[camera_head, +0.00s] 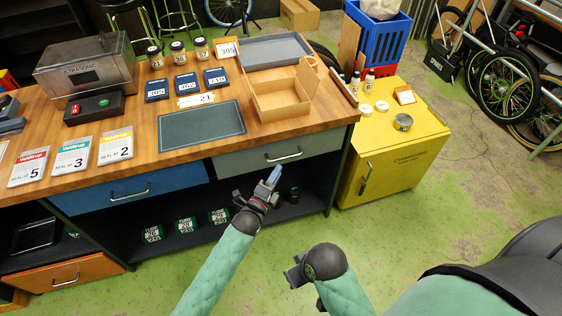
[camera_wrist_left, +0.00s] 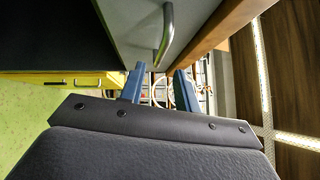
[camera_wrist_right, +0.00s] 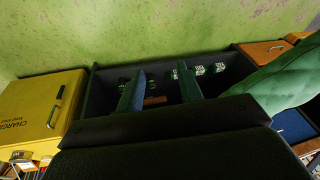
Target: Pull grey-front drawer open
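The grey-front drawer (camera_head: 322,146) is at the right end of the workbench, under its top, and looks closed. Its silver bar handle (camera_head: 284,155) is on the front. My left gripper (camera_head: 272,176) is just in front of and below the handle. In the left wrist view the two blue fingers (camera_wrist_left: 159,85) are apart, with the handle (camera_wrist_left: 167,38) ahead, its near end in line with the gap; contact cannot be told. The grey front (camera_wrist_left: 130,22) shows there too. My right gripper (camera_head: 294,272) is low, away from the bench; its fingers (camera_wrist_right: 162,88) are apart and empty.
A blue-front drawer (camera_head: 130,190) is to the left and an orange drawer (camera_head: 68,273) lower left. A yellow cabinet (camera_head: 400,150) stands right of the bench. Above the grey drawer, a wooden box (camera_head: 282,100) and dark mat (camera_head: 202,126) lie on the bench. Green floor in front is open.

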